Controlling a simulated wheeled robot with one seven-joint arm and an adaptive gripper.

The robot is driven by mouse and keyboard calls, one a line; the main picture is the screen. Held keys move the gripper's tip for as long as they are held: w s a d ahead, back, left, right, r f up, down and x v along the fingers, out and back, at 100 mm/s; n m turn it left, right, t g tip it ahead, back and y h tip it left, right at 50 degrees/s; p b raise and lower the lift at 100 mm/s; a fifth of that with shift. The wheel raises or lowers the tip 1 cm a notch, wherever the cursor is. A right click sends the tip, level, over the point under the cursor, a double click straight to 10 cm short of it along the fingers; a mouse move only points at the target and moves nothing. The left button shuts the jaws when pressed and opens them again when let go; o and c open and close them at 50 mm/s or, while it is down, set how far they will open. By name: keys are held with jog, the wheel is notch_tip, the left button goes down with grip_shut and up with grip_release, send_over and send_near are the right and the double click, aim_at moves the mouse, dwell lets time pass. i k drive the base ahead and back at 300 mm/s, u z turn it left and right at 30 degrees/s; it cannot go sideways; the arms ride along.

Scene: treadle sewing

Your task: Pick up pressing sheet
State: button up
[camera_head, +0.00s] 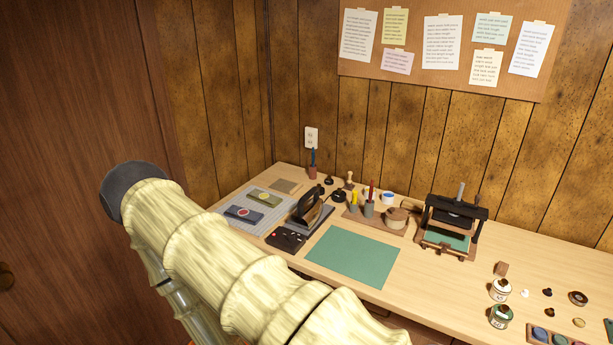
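No item is plainly marked as the pressing sheet. A flat green sheet or mat (353,257) lies near the front edge. My arm, in a pale cream ribbed cover, crosses the lower left and ends in a dark rounded part. My gripper is not in view, so its state is hidden. The arm covers part of the desk's left front.
On the wooden desk (520,260), an iron (311,206) stands beside a pale striped mat (240,222) and a black case (285,239). A black press (452,225) stands further right. Jars (500,289) and small pieces crowd the right. A wooden wall rises behind.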

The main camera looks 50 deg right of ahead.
aim_at(284, 186)
jog(key=z, duration=0.05)
jog(key=k, duration=0.1)
jog(key=z, duration=0.9)
